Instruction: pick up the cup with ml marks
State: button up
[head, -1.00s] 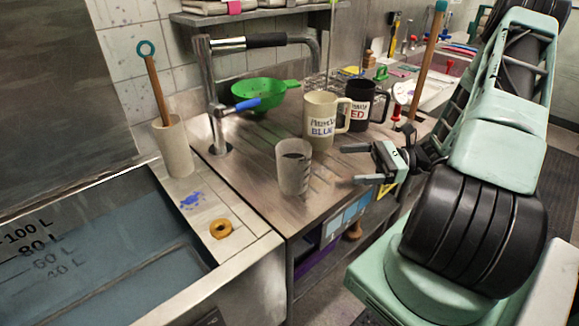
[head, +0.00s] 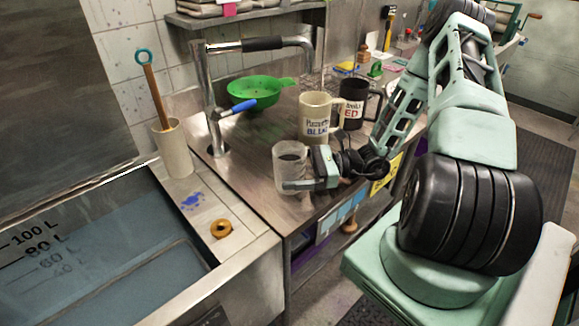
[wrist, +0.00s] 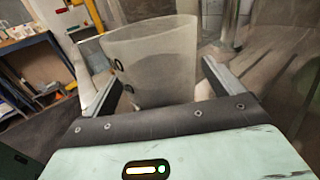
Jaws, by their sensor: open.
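The cup with ml marks is a frosted, clear cup (head: 289,160) standing upright on the steel counter in the head view. A dark patch shows in its upper part. In the wrist view the cup (wrist: 150,62) stands between my fingers, with a few dark marks on its left side. My gripper (head: 305,186) is open around the cup, coming from the right, low on its wall. One finger passes along the near side in the head view; the far finger is hidden behind the cup. In the wrist view my gripper (wrist: 160,85) shows a finger on each side.
A cream mug (head: 314,116) and a black mug (head: 352,103) stand behind the cup. A green strainer (head: 252,92) and a steel tap (head: 207,95) are further left. A water-filled tank (head: 95,255) lies front left, with a wooden ring (head: 221,229) on its ledge.

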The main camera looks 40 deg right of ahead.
jog(key=shift+w+a, duration=0.25)
jog(key=shift+a, duration=0.1)
jog(key=shift+c, duration=0.3)
jog(key=c, duration=1.3)
jog(key=shift+r, duration=0.1)
